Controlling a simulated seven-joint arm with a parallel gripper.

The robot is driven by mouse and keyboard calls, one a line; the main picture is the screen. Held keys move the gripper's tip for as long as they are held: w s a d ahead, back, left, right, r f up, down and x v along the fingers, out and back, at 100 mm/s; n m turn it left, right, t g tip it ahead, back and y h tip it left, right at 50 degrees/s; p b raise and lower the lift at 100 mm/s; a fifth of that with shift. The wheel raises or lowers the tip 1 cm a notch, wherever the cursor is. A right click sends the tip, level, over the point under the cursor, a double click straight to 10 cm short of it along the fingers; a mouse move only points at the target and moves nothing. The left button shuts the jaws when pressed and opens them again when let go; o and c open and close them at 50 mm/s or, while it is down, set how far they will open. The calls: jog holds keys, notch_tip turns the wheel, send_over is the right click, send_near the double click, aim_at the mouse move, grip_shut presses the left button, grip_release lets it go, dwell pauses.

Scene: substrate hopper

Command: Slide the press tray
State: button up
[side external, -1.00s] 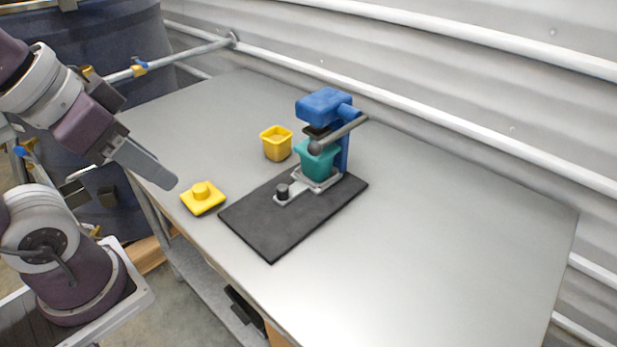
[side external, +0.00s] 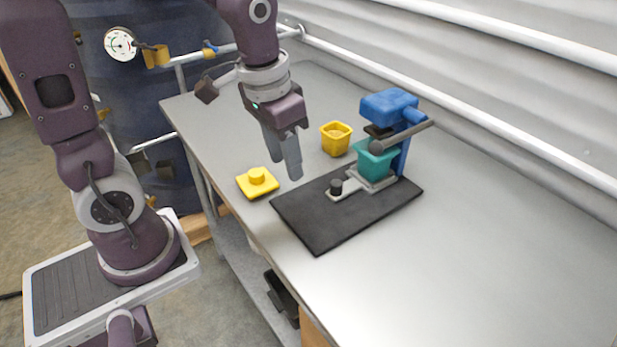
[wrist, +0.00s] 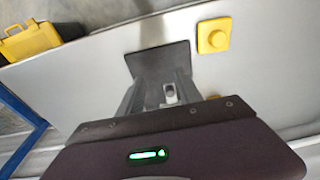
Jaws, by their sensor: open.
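The blue press (side external: 390,104) stands on a black base board (side external: 325,221), with a grey lever across it. A teal container (side external: 374,161) sits under its head on the grey press tray (side external: 350,191). The tray's narrow end reaches out towards the front left and carries a black knob (side external: 336,187). My gripper (side external: 290,170) is open and points down, above and left of the knob, apart from it. In the wrist view the fingers (wrist: 158,97) show over the board (wrist: 160,62); a small pale part shows between them, too blurred to name surely.
A yellow lid with a round knob (side external: 257,182) lies left of the board; it also shows in the wrist view (wrist: 213,37). A yellow cup (side external: 336,138) stands behind the board. The grey table (side external: 480,240) is clear at right; a rail and wall run behind it.

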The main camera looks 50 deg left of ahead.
jog(key=shift+g, duration=0.9)
jog(key=w+f, duration=0.1)
jog(key=f, duration=0.1)
jog(key=w+f, duration=0.1)
jog(key=f, duration=0.1)
jog(key=w+f, duration=0.1)
jog(key=f, duration=0.2)
jog(key=shift+a, duration=0.4)
send_over(336, 183)
jog(key=shift+f, duration=0.15)
notch_tip(336, 183, down, 4)
jog(key=shift+w+r, duration=0.1)
jog(key=shift+r, duration=0.15)
jog(key=shift+f, duration=0.75)
jog(key=c, duration=0.9)
jog(key=shift+o, duration=0.2)
